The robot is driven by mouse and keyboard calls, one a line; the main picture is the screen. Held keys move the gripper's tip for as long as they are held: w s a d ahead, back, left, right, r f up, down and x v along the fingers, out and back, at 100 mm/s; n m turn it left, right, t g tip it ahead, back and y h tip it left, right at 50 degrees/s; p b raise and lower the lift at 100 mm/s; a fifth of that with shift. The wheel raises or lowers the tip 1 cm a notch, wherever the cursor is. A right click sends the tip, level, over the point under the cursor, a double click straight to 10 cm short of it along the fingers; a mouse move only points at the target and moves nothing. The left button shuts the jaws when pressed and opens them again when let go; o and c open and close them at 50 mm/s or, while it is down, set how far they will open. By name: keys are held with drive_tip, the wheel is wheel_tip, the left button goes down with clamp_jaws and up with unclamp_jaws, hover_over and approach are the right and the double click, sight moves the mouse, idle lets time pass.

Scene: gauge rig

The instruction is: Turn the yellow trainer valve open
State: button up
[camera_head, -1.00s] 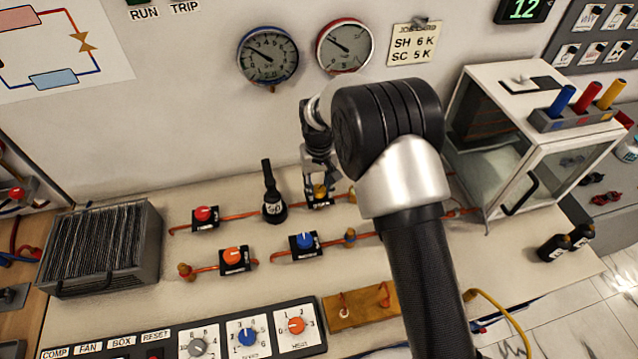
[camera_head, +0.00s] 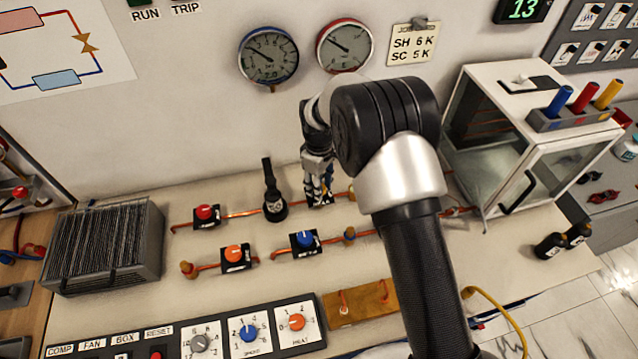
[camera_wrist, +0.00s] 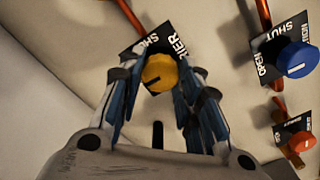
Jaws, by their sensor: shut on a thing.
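The yellow trainer valve (camera_wrist: 160,73) is a round yellow knob on a black label plate (camera_wrist: 176,38), seen in the wrist view between the fingers. My gripper (camera_wrist: 160,84) is shut on the knob from above, with a finger on each side. The plate's printed words are partly covered by the fingers. In the head view my gripper (camera_head: 319,196) reaches down to the valve's place on the pipe behind the blue valve, and its fingers hide the knob there.
A blue valve (camera_head: 304,239), an orange valve (camera_head: 234,254) and a red valve (camera_head: 205,213) sit on copper pipes nearby. A black upright tool (camera_head: 273,193) stands just left of my gripper. A glass-sided white box (camera_head: 518,150) stands to the right.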

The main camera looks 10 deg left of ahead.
drive_tip(key=shift+n, duration=0.3)
drive_tip(key=o, duration=1.1)
wheel_tip(320, 180, up, 12)
drive_tip(key=shift+r, duration=0.1)
idle(0.5)
